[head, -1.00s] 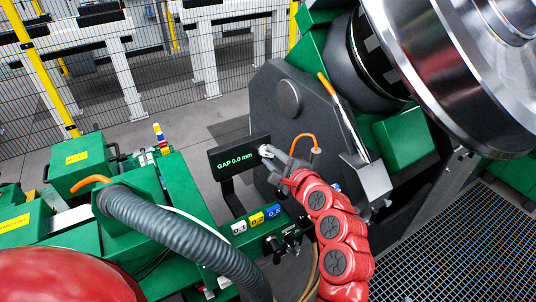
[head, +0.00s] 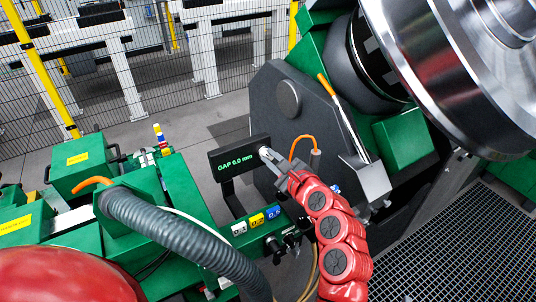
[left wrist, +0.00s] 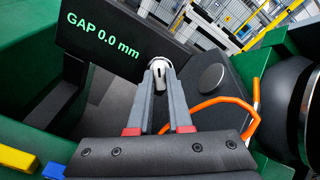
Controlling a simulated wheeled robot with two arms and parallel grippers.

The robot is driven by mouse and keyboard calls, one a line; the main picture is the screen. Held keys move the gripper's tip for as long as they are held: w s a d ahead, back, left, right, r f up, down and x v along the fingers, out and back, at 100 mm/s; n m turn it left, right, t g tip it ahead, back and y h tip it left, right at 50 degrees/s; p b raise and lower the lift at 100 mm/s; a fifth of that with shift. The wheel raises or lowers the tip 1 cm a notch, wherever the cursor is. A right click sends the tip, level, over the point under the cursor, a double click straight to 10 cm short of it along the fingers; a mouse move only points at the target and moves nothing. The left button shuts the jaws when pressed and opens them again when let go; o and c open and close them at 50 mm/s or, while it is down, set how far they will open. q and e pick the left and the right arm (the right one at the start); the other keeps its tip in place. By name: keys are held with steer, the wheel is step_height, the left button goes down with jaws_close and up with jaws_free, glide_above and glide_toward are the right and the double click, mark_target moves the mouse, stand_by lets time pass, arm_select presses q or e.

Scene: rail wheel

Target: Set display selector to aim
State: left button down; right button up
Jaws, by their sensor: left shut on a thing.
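The black display (head: 238,160) reads "GAP 0.0 mm" in green letters. It also shows in the left wrist view (left wrist: 110,38). A small pale selector knob (left wrist: 154,72) sits at the display's right end. My left gripper (head: 268,155) reaches this end of the display from the lower right. In the left wrist view its two grey fingers (left wrist: 158,85) are shut on the knob, one on each side, with a dark mark on the knob's face between them. The fingers hide part of the knob. No aim label is legible. My right gripper is not in view.
Below the display is a green machine body with white, yellow and blue blocks (head: 257,219). An orange cable (head: 303,139) loops close to the right of my left gripper. A large steel wheel (head: 450,70) fills the upper right. A mesh fence stands behind.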

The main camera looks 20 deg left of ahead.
arm_select(q)
steer(key=shift+r+m+p, duration=0.1)
steer(key=shift+m+p, duration=0.35)
steer(key=shift+m, duration=0.05)
steer(key=m+p, duration=0.2)
steer(key=shift+m, duration=0.8)
